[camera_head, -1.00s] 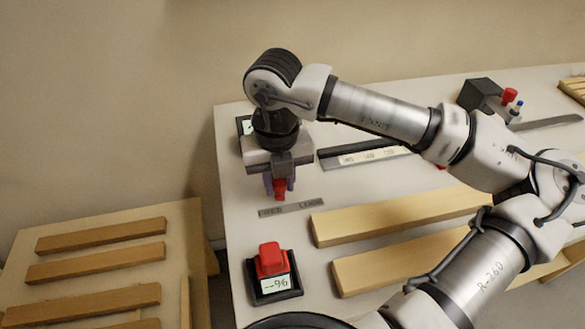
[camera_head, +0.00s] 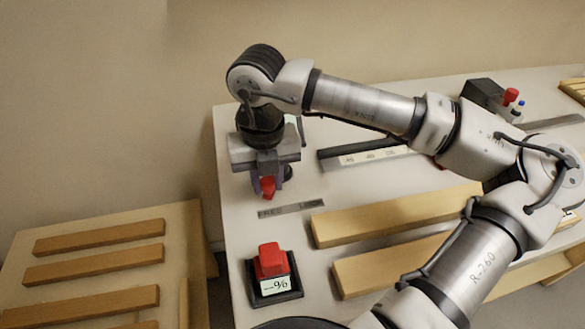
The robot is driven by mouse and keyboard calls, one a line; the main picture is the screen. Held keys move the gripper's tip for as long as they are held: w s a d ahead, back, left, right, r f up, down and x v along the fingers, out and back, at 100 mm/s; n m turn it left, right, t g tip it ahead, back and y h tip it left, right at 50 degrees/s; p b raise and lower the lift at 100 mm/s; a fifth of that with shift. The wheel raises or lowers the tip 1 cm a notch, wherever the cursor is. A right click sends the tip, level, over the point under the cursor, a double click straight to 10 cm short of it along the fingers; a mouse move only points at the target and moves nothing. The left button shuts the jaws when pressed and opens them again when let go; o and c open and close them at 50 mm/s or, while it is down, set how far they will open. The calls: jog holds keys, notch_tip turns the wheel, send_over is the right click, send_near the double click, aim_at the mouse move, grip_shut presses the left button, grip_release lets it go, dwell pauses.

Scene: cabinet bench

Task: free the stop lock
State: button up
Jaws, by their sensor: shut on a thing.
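My gripper (camera_head: 267,187) points down at the back left of the bench, shut on a small red handle (camera_head: 268,187). The handle shows only partly between the fingers. A grey label strip (camera_head: 291,208) lies just in front of it, with FREE readable at its left end and a less clear word at its right end. The handle is near the FREE end. A small dark part (camera_head: 287,173) shows just right of the fingers. The rest of the lock is hidden behind my gripper.
A red block on a black base (camera_head: 275,292) with a numbered label stands at the front left. Wooden bars (camera_head: 390,215) lie to the right. A dark rail (camera_head: 365,147) with labels lies behind. A black box with a red knob (camera_head: 480,96) is at the back right.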

jog(key=shift+w+a+b, duration=0.1)
jog(key=shift+a+b, duration=0.25)
jog(key=o, duration=0.7)
jog(key=shift+r+p, duration=2.1)
jog(key=shift+r, duration=2.4)
